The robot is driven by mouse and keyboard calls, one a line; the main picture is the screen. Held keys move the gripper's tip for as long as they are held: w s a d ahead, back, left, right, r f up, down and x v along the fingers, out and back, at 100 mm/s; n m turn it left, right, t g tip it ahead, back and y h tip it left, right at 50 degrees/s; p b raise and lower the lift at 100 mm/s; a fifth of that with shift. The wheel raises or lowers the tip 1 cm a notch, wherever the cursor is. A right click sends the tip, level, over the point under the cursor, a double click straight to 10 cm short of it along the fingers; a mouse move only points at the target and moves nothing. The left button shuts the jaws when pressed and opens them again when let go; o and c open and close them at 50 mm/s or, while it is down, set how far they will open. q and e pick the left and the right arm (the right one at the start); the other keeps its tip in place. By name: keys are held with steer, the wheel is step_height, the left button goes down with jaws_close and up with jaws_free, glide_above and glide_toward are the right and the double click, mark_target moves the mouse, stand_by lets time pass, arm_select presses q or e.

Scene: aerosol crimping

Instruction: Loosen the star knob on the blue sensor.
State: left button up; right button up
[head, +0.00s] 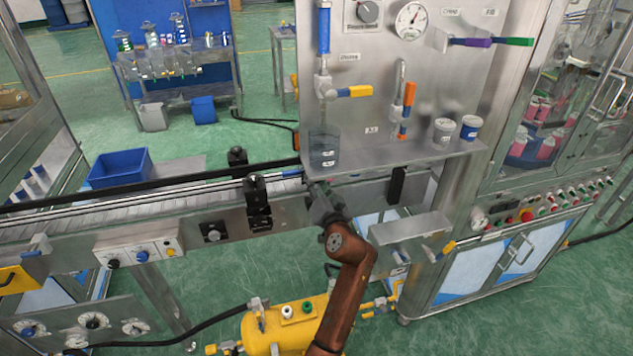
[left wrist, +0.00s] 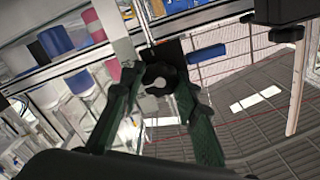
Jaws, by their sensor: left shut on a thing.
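The star knob (left wrist: 160,78) is black with a pale round centre. In the left wrist view it sits on a black bracket (left wrist: 168,50), between the green fingers of my left gripper (left wrist: 158,88), which are shut on it. The blue sensor (left wrist: 206,53) is a short blue cylinder sticking out to the right of that bracket. In the head view my left gripper (head: 318,194) is at the conveyor's edge below the steel panel's shelf. My right gripper is in neither view.
The conveyor (head: 150,197) runs left from the gripper, with a black block (head: 257,190) on its near rail. A steel shelf (head: 400,160) overhangs just above the gripper. A steel box (head: 410,228) is close on the right, and a yellow tank (head: 275,330) lies below.

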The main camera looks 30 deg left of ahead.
arm_select(q)
steer(key=o, duration=1.2)
steer(key=shift+c, duration=0.2)
steer(key=shift+s+d, duration=0.1)
steer(key=v, duration=0.7)
steer(key=shift+s, duration=0.15)
